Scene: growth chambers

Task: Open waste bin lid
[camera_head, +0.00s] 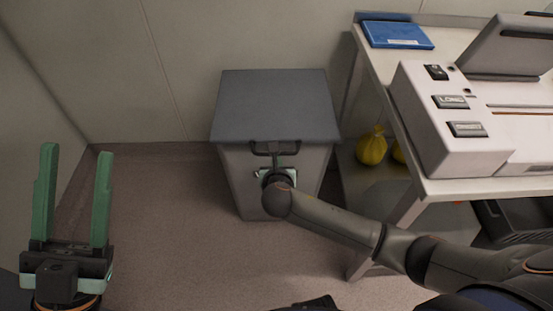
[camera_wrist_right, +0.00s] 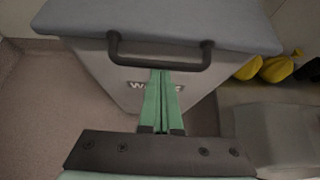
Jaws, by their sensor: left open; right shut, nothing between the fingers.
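The waste bin (camera_head: 240,180) is a grey box standing on the floor against the back wall, with its dark grey lid (camera_head: 275,103) down flat. A black bar handle (camera_head: 275,150) sticks out from the lid's front edge. In the right wrist view the handle (camera_wrist_right: 160,60) spans above the fingertips, and part of a label shows on the bin's front. My right gripper (camera_wrist_right: 160,75) is shut and empty, its green fingers together at the handle; I cannot tell whether they touch it. My left gripper (camera_head: 77,150) is open and empty at the left, away from the bin.
A white table (camera_head: 465,187) stands right of the bin, bearing a white device (camera_head: 440,120) and a blue flat box (camera_head: 397,35). Yellow bags (camera_head: 371,147) lie on its lower shelf. The floor (camera_head: 160,220) left of the bin is clear.

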